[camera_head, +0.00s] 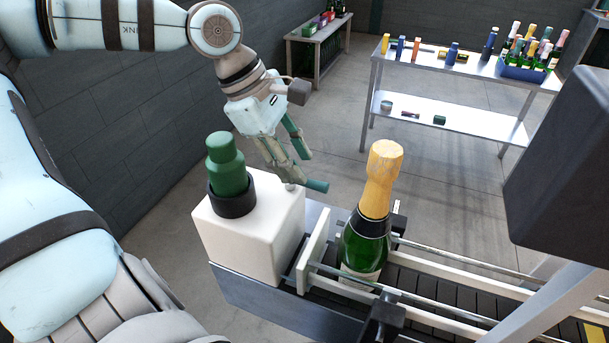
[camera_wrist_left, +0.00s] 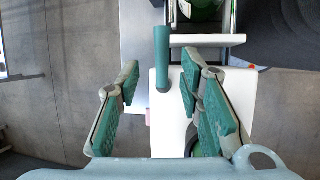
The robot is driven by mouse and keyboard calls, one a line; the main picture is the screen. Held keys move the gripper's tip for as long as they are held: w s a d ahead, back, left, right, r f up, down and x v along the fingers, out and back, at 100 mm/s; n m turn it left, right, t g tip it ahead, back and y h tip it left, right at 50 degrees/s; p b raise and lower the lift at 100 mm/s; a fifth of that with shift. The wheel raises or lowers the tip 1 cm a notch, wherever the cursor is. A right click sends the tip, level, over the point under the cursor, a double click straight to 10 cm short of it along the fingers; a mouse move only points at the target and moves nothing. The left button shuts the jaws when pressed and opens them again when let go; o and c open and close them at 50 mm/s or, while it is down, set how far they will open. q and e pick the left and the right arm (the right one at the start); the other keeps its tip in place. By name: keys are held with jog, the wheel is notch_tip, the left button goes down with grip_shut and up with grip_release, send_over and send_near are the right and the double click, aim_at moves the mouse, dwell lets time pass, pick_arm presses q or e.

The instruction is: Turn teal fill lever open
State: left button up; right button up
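The teal fill lever (camera_head: 317,185) sticks out from behind the white filler box (camera_head: 245,245). In the left wrist view the lever (camera_wrist_left: 162,58) points up the picture, beside the white box. My left gripper (camera_head: 301,166) is open beside the lever, fingers angled down. In the wrist view my left gripper (camera_wrist_left: 160,65) has its fingertips spread on either side of the lever, with gaps. Contact cannot be told from these views. My right gripper is not in view.
A dark green bottle-shaped part (camera_head: 228,170) stands in a black collar on the box. A gold-foiled green bottle (camera_head: 372,215) stands between the conveyor rails (camera_head: 460,265). A dark block (camera_head: 565,170) hangs at right. Behind, a steel table (camera_head: 470,70) holds bottles.

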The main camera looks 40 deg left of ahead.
aim_at(309, 180)
pick_arm(q)
jog(key=x, duration=0.3)
jog(key=shift+s+d, duration=0.2)
jog(key=shift+w+d+f, duration=0.1)
jog(key=shift+w+f, duration=0.05)
jog(key=shift+f, duration=0.1)
grip_shut()
